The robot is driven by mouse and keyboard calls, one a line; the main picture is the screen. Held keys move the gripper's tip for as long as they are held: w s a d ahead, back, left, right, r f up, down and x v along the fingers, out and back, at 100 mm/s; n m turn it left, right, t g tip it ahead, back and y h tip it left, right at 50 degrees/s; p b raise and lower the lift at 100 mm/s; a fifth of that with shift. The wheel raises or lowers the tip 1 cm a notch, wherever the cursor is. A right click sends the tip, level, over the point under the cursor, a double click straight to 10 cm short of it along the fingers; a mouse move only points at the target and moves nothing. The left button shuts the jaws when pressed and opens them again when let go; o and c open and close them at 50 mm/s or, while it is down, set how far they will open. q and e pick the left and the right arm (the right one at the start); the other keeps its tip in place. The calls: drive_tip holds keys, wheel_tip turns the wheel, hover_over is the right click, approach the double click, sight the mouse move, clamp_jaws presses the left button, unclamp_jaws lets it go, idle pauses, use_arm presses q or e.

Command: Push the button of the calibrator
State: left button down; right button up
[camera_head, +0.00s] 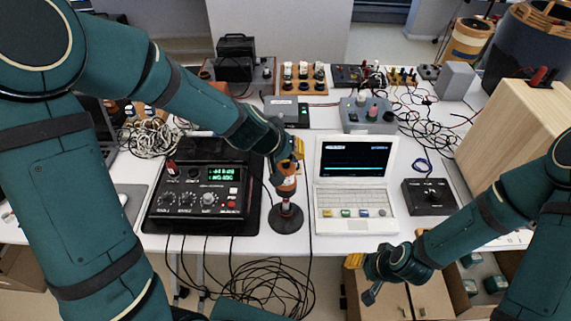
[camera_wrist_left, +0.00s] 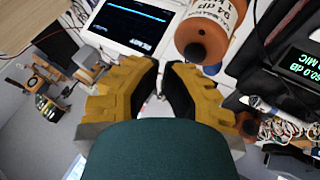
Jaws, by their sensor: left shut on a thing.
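The calibrator (camera_head: 286,186) is an orange cylinder with a white label, upright on a round black stand (camera_head: 285,219). In the left wrist view the calibrator (camera_wrist_left: 208,35) shows its orange end with a dark round spot, probably its button (camera_wrist_left: 196,52). My left gripper (camera_head: 297,148) is right above its top; contact cannot be told. In the wrist view the yellow fingers (camera_wrist_left: 161,68) are close together on something I cannot make out, with the calibrator beyond the right-hand fingertip. My right gripper (camera_head: 362,278) is low at the table's front edge, its fingers unclear.
A black meter with a green display (camera_head: 205,190) is left of the stand. A white laptop-like device (camera_head: 352,185) is right of it, then a black knob box (camera_head: 429,197). Cables hang in front. A wooden case (camera_head: 510,125) is at right.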

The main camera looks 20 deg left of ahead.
use_arm(q)
drive_tip(key=shift+f+b, duration=0.55)
drive_tip(key=shift+f, duration=0.1)
idle(0.8)
drive_tip(key=shift+r, duration=0.2)
drive_tip(key=shift+r+p, duration=0.8)
drive_tip(key=shift+p, duration=0.15)
wheel_tip(320, 180, up, 6)
drive_tip(key=p, duration=0.5)
drive_tip(key=shift+p, duration=0.35)
